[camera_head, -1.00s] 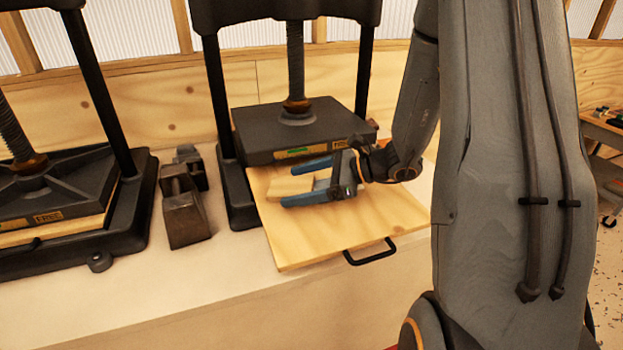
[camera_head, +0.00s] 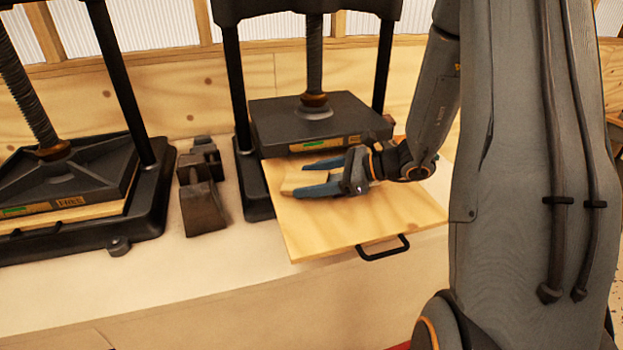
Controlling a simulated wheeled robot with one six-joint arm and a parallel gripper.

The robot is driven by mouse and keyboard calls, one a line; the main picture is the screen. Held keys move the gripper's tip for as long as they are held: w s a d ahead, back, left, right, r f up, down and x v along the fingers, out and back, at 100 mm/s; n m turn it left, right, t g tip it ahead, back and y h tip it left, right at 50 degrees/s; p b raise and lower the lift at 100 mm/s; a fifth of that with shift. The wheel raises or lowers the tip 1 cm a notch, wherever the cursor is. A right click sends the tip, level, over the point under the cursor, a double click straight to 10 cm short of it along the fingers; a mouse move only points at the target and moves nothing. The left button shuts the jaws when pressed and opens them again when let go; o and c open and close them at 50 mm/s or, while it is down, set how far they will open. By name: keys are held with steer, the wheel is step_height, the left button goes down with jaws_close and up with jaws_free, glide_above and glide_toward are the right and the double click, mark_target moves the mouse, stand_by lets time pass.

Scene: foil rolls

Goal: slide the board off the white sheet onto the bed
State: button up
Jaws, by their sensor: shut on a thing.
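A flat plywood board (camera_head: 335,225) with a black handle (camera_head: 383,247) at its front edge lies in front of the right press. Its far part runs under the raised dark press plate (camera_head: 300,120). A small wooden block (camera_head: 291,183) is on top of the board. My gripper (camera_head: 308,178), with blue fingers, reaches in from the right, low over the board, and is shut on this block. The fingers hide part of the block. The press bed is mostly hidden by the board and plate. I cannot make out a separate white sheet from the pale bench top.
The right press has dark posts (camera_head: 238,95) on both sides and a central screw (camera_head: 314,55). A second press (camera_head: 75,180) stands at the left, with wood under its plate. Dark metal blocks (camera_head: 203,205) sit between the presses. The pale bench front (camera_head: 200,275) is clear.

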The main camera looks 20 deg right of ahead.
steer(key=shift+s+a, duration=0.75)
steer(key=shift+s, duration=0.25)
steer(key=o, duration=1.1)
steer(key=shift+d, duration=0.1)
steer(key=b+v, duration=0.1)
steer(key=v, duration=0.6)
steer(key=shift+s+d+r+b, duration=0.1)
steer(key=shift+d+b, duration=0.1)
steer(key=shift+b, duration=0.2)
steer(key=shift+s, duration=0.1)
